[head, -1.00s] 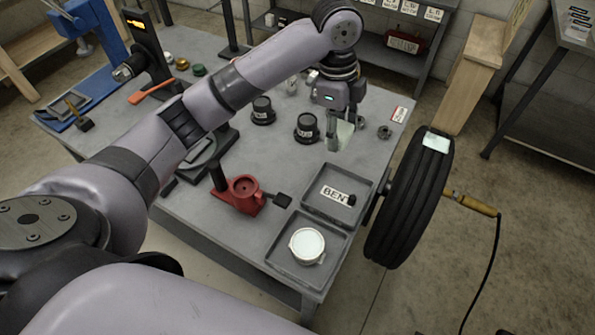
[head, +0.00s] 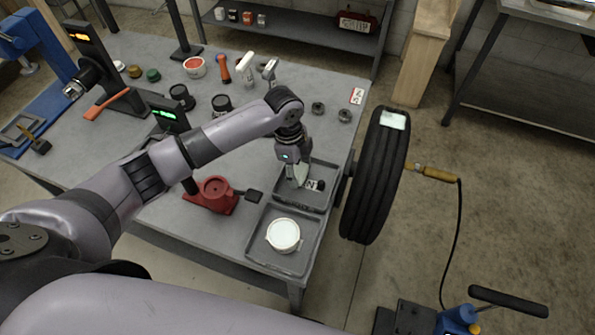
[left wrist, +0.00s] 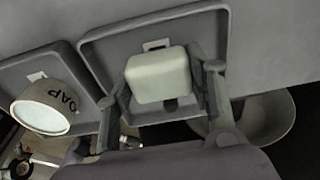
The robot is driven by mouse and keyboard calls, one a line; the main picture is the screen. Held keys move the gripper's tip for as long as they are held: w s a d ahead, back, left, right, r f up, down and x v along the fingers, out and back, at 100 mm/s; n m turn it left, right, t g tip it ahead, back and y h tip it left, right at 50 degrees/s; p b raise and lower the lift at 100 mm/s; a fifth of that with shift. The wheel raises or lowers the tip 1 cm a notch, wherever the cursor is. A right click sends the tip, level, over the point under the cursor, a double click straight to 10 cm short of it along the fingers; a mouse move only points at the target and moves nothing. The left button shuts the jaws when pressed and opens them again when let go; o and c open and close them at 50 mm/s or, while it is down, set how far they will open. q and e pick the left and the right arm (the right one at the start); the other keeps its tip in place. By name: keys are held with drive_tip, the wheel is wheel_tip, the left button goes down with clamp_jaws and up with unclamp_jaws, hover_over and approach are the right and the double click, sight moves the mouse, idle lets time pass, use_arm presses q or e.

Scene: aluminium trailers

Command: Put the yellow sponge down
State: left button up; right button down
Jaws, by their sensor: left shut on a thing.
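My left gripper (head: 296,180) is shut on a pale block, the sponge (left wrist: 158,76), which looks off-white to greenish rather than clear yellow. It shows between the two fingers in the left wrist view. In the head view the gripper points down over the upper grey tray (head: 318,207) at the table's right edge. The tray's label and a small dark part are partly hidden by the gripper. I cannot tell whether the sponge touches the tray floor. My right gripper is not in view.
A second tray (head: 262,256) in front holds a round white tub (head: 283,235), lettered SOAP in the wrist view. A red fixture (head: 213,194) stands left of the trays. A tyre (head: 374,185) stands close at the right. Black cups and tools sit farther back.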

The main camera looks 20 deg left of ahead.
use_arm(q)
drive_tip(key=shift+f, duration=0.95)
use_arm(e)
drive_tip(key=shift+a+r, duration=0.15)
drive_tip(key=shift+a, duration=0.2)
use_arm(q)
drive_tip(key=shift+f, duration=0.15)
drive_tip(key=o, duration=1.2)
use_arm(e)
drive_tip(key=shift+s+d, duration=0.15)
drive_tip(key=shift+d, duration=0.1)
